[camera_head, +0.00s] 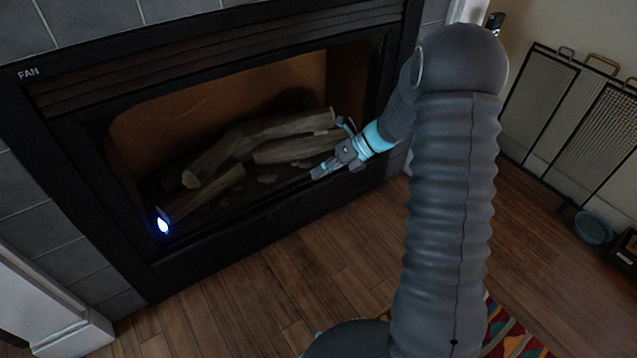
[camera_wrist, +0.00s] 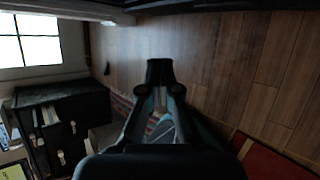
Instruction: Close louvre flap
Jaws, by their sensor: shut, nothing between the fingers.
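A dark slatted louvre panel (camera_head: 150,80) runs along the top of the black fireplace (camera_head: 75,135) in the head view. I cannot tell whether it is a flap or how far it is open. My gripper (camera_head: 316,174) is in front of the firebox opening, near the right ends of the logs and well below the louvre panel. It is shut and empty, and points down to the left. In the wrist view my gripper (camera_wrist: 160,68) shows against the floor, with the louvre panel out of sight.
Logs (camera_head: 225,155) lie in the firebox, with a small blue-white light (camera_head: 162,225) at its lower left. A mesh screen (camera_head: 585,115) and a blue bowl (camera_head: 593,227) are at right. The wooden floor (camera_head: 270,290) before the fireplace is clear. The wrist view shows a dark cabinet (camera_wrist: 60,110).

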